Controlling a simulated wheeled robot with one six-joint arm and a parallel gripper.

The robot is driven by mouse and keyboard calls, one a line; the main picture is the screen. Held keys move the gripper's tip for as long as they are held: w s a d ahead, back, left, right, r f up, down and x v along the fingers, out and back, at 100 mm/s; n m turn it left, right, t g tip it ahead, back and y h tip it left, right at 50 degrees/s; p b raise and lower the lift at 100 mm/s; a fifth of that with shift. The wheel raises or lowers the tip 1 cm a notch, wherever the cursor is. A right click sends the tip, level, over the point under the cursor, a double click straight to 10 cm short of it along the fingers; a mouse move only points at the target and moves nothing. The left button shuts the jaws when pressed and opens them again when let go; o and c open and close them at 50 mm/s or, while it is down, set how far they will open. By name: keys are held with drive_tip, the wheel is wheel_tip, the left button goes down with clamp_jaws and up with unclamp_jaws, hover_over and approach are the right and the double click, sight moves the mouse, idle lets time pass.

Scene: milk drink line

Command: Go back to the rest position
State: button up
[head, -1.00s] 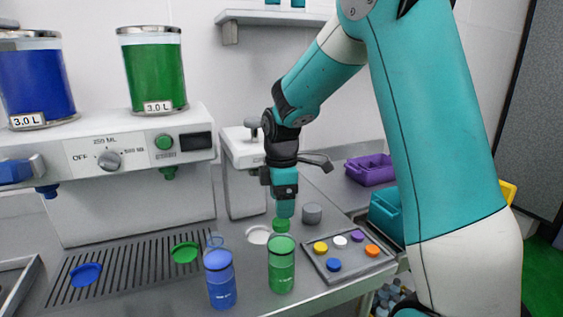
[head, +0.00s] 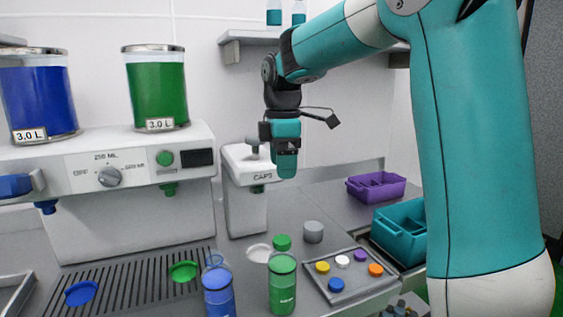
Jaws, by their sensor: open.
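My gripper (head: 286,168) is open and empty. It hangs pointing down in front of the caps machine (head: 247,170), well above the counter. Below it a green bottle (head: 282,290) stands at the counter's front. A blue bottle (head: 219,297) stands to its left. My teal and white arm comes in from the right.
A tray (head: 350,292) with several coloured caps lies right of the bottles. A grey cylinder (head: 313,231) stands behind it. Purple (head: 376,187) and teal (head: 399,229) crates are at the right. The dispenser (head: 110,190) is at the left. A wall shelf (head: 245,36) is above.

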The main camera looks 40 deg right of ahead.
drive_tip(key=s+a+f+m+y, duration=0.2)
drive_tip(key=s+a+f, duration=0.1)
drive_tip(key=s+a, duration=0.8)
drive_tip(key=s+a+f+m+y, duration=0.2)
drive_tip(key=s+a+f+m, duration=0.1)
drive_tip(key=s+a, duration=0.8)
drive_tip(key=shift+s+a+f+m, duration=0.15)
drive_tip(key=shift+a+f+m, duration=0.15)
drive_tip(key=shift+f, duration=0.45)
